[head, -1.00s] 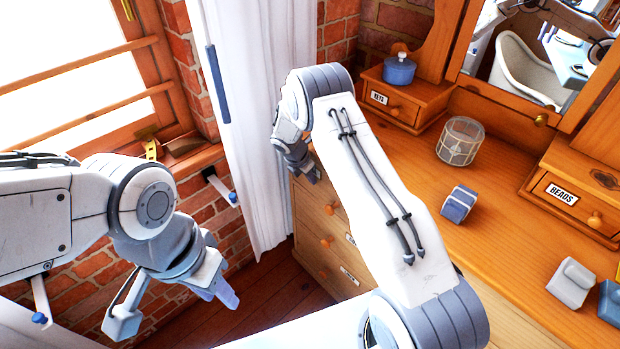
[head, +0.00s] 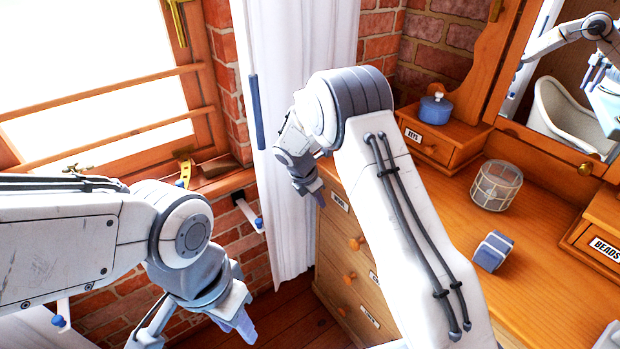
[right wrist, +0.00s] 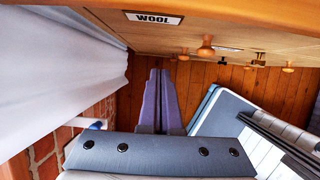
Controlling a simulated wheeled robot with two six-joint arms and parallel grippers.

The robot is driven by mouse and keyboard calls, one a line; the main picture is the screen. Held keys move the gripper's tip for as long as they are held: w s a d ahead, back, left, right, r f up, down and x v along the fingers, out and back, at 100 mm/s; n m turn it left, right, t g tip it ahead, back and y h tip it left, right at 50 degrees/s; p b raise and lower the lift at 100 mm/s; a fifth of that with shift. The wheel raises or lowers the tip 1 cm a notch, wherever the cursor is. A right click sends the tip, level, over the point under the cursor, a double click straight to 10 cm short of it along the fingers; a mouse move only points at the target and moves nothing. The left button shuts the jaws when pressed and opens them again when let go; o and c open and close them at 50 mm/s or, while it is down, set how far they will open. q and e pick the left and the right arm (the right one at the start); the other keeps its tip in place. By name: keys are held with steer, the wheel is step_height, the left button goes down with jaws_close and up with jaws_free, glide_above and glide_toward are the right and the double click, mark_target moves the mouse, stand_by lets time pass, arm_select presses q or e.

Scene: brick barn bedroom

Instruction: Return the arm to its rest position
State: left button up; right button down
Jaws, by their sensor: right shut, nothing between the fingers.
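My right arm reaches up across the middle of the head view, in front of the dresser (head: 440,190). Its gripper (head: 312,190) hangs beside the dresser's left drawers, near the white curtain. In the right wrist view its two purple-blue fingers (right wrist: 160,100) lie together with nothing between them. My left arm comes in from the left, below the window.
A blue lidded pot (head: 435,110), a wire-mesh cup (head: 496,186) and a striped blue block (head: 492,251) stand on the dresser. A drawer labelled WOOL (right wrist: 155,18) is close to the right gripper. The white curtain (head: 290,200) hangs alongside it. The wooden floor (head: 290,325) below looks clear.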

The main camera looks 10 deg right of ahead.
steer(key=s+a+r+m+y, duration=0.1)
steer(key=s+a+r+m, duration=0.3)
steer(key=s+a+r, duration=0.3)
steer(key=s+a+r+m+y, duration=0.1)
steer(key=s+a+r+m, duration=0.4)
steer(key=s, duration=0.5)
steer(key=s+r+m+g+y, duration=0.1)
steer(key=s+r+m, duration=0.1)
steer(key=s, duration=0.8)
steer(key=s+r+m+y, duration=0.2)
steer(key=s+m, duration=0.2)
steer(key=s, duration=0.5)
steer(key=shift+s+a+g, duration=0.2)
steer(key=shift+s+g, duration=0.2)
